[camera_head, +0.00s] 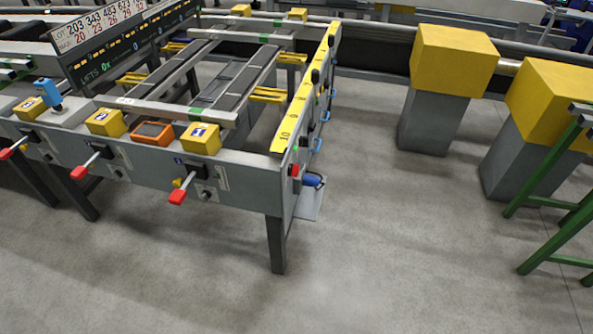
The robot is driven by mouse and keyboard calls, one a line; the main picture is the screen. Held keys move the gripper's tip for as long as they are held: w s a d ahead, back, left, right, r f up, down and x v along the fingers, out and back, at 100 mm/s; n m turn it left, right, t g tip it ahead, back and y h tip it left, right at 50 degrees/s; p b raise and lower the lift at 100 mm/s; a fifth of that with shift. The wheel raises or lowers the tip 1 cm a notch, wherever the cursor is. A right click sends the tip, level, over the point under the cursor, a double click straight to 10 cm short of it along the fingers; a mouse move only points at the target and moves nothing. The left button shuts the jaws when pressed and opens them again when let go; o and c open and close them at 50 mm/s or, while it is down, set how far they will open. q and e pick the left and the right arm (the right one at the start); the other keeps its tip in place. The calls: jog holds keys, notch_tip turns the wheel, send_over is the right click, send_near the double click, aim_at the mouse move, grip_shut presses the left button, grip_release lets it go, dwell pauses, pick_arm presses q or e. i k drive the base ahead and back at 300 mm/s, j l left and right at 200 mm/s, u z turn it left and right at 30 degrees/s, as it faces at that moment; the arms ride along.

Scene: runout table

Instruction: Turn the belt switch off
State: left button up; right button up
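The runout table (240,175) stands left of centre, its grey front rail facing me. No part is clearly marked as the belt switch. A small red control (295,170) sits on the right end panel near the front corner. A black knob (315,76) is further back on that panel. Neither of my grippers is in view.
Yellow boxes marked with numbers (201,138) and an orange-framed device (152,133) sit on the front rail. Grey pillars with yellow tops (454,58) stand at the right, near a green frame (551,250). The floor (380,250) in front and right of the table is clear.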

aim_at(294, 169)
jog(key=u, duration=0.25)
jog(key=i+l+u, duration=0.15)
jog(key=u, duration=0.3)
jog(key=i+l+u, duration=0.1)
jog(key=l+u, duration=0.6)
jog(key=u, duration=0.2)
jog(key=l+u, duration=0.4)
jog(key=i+j, duration=0.05)
